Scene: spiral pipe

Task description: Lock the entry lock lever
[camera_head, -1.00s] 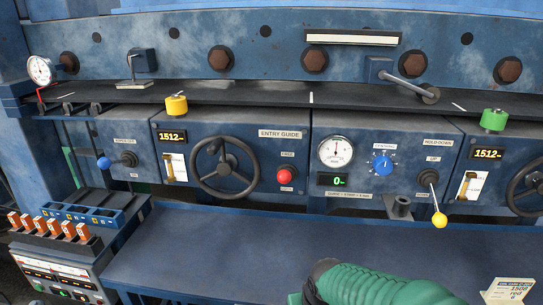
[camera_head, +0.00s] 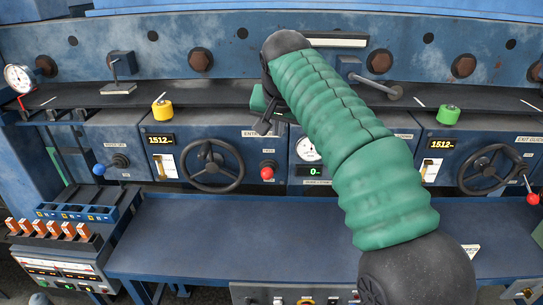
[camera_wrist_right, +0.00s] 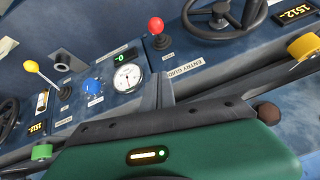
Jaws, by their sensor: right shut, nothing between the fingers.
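The lever with a red ball knob (camera_head: 267,172) stands on the blue panel, right of the entry guide handwheel (camera_head: 212,166). It matches the entry lock lever; its label is not legible now. In the right wrist view the red knob (camera_wrist_right: 156,25) sits on a short dark stalk above the panel. My right gripper (camera_head: 263,126) is shut and empty, in front of the panel's upper edge. In the head view it appears above the red knob and apart from it. My left gripper is not in view.
A yellow roller (camera_head: 162,109) and a green roller (camera_head: 448,115) sit along the dark ledge. My right arm hides part of the middle panel. A yellow-knobbed lever (camera_wrist_right: 32,66) shows in the wrist view. The blue shelf (camera_head: 230,235) below is clear.

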